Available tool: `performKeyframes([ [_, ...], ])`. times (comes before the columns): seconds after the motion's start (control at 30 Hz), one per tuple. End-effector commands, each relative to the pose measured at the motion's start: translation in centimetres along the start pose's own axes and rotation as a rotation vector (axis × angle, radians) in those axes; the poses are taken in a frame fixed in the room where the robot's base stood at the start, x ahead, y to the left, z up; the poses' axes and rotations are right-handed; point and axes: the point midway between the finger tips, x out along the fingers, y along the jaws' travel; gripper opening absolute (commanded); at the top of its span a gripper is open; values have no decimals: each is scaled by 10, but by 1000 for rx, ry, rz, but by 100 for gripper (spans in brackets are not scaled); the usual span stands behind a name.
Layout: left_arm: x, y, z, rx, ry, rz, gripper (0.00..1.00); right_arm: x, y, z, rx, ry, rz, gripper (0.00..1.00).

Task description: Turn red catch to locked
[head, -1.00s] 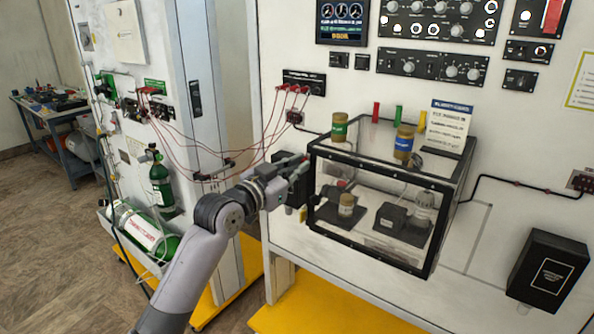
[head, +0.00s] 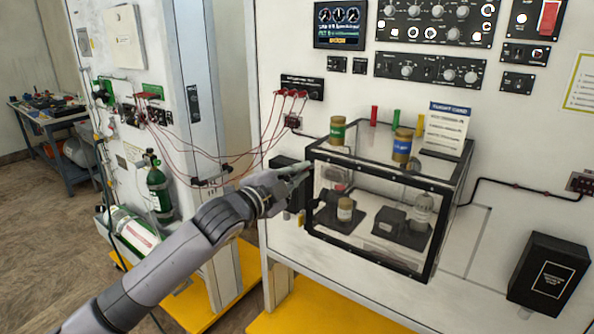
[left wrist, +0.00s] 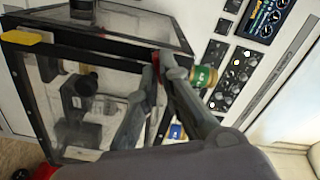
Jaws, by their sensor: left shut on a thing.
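The clear case with a black frame (head: 374,182) stands against the white panel. My left gripper (head: 306,167) is at the case's upper left front corner, its fingers pointing right. In the left wrist view its fingers (left wrist: 160,66) close on a small red catch (left wrist: 155,72) at the black frame edge (left wrist: 100,43). Only a strip of the catch shows between the fingers, so I cannot tell its setting. In the head view the catch is hidden by the fingers. My right gripper is in neither view.
A green-labelled jar (head: 337,131), a blue-labelled jar (head: 402,146) and a card (head: 445,130) stand on the case's top. Red cables (head: 228,160) hang behind my left arm. A black box (head: 549,275) is at the right.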

Motion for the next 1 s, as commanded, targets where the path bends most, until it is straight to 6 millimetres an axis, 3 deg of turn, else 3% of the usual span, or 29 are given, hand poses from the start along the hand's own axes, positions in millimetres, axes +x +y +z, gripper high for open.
performKeyframes([
  [0.5,0,3,-1,385,2,2,0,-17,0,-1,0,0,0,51],
  [1.0,0,6,1,486,1,2,0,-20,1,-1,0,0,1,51],
])
